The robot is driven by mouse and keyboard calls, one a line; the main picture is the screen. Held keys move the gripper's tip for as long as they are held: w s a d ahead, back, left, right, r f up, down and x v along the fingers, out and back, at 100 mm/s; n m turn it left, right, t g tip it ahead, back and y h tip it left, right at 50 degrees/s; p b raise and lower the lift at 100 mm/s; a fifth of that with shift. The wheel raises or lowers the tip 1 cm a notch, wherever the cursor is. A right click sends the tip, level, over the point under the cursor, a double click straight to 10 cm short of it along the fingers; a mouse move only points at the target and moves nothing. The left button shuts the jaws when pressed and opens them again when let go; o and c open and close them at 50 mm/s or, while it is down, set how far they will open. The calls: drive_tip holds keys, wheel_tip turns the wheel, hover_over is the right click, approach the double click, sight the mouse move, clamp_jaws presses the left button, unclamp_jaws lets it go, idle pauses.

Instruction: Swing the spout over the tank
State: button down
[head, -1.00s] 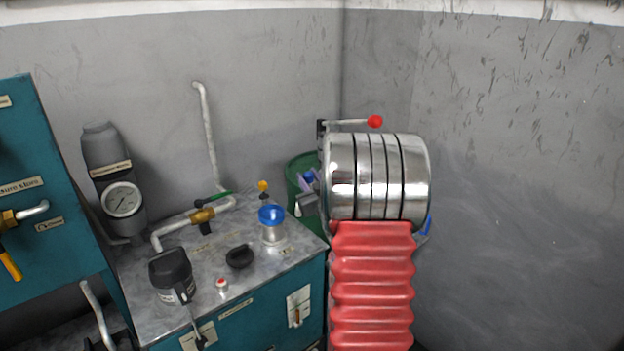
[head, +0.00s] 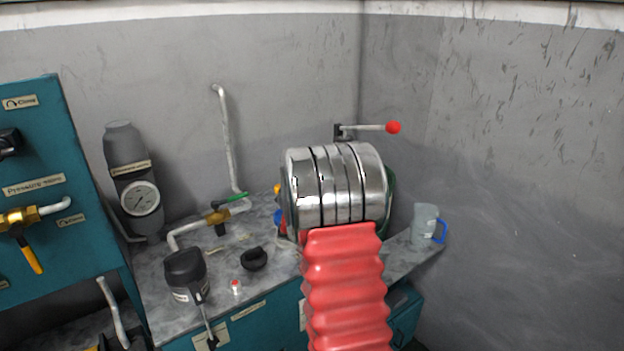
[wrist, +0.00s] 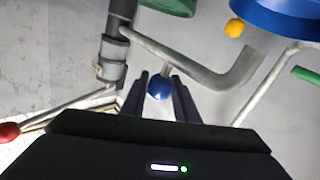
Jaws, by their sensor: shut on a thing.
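My gripper (wrist: 160,98) is shut on a blue ball knob (wrist: 158,88) in the wrist view. The grey spout pipe (wrist: 190,69) runs just beyond it, from an upright post with a collar (wrist: 112,60) to a bent end at the right. A wide blue round rim (wrist: 285,16) lies beyond that end, and part of a green rim (wrist: 168,6) shows at the top edge. I cannot tell which is the tank's. In the head view my silver wrist and red arm cover the gripper and spout; a strip of green drum (head: 391,194) shows behind.
A lever with a red knob (head: 393,127) stands at the wall, above my wrist. A clear jug with a blue handle (head: 425,224) stands right of my arm. The bench (head: 222,262) at left carries a brass valve (head: 217,217), a black pump (head: 186,274) and a black cap (head: 254,258).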

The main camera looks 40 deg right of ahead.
drive_tip(key=shift+w+m, duration=0.3)
drive_tip(key=shift+w, duration=0.1)
drive_tip(key=shift+w+r, duration=0.1)
drive_tip(key=c, duration=1.4)
unclamp_jaws()
drive_tip(key=shift+a, duration=0.1)
drive_tip(key=v, duration=1.3)
drive_tip(key=shift+a, duration=0.4)
